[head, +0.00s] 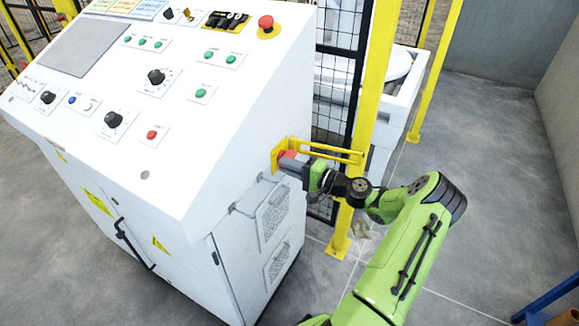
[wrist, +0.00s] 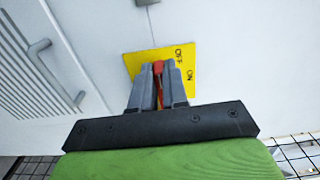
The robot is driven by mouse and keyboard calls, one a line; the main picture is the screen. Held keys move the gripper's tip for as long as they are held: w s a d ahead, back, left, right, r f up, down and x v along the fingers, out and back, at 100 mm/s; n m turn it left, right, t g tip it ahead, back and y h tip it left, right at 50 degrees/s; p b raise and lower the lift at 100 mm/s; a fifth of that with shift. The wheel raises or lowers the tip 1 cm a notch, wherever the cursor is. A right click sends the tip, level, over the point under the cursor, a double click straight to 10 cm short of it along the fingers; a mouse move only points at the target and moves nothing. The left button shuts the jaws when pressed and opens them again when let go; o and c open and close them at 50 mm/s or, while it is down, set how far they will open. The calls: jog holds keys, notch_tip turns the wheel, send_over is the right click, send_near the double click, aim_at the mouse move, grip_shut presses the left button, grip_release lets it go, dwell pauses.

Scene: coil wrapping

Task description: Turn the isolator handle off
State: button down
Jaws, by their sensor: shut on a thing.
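The isolator handle is red and sits on a yellow plate (wrist: 180,60) marked OFF and ON, on the side of the white control cabinet. In the wrist view the handle (wrist: 158,68) lies between the two grey fingers of my gripper (wrist: 158,92), which is shut on it. Its top end shows near the word OFF; the fingers hide part of it. In the head view my gripper (head: 292,168) reaches the cabinet side from the right, and a bit of the red handle (head: 287,154) shows there beside the yellow plate (head: 276,158).
The cabinet (head: 150,190) has a sloped panel with knobs, buttons and a red emergency stop (head: 267,24). A grey pull handle (wrist: 55,75) is beside a vent. A yellow fence post (head: 375,100) with mesh stands close behind my gripper. Open floor lies to the right.

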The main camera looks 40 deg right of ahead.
jog(key=c, duration=1.1)
grip_release()
jog(key=shift+w+a, duration=0.15)
jog(key=shift+w, duration=0.05)
jog(key=shift+c, duration=0.2)
jog(key=shift+s, duration=0.1)
jog(key=p+v, duration=0.2)
jog(key=v, duration=1.3)
jog(key=shift+s, duration=0.35)
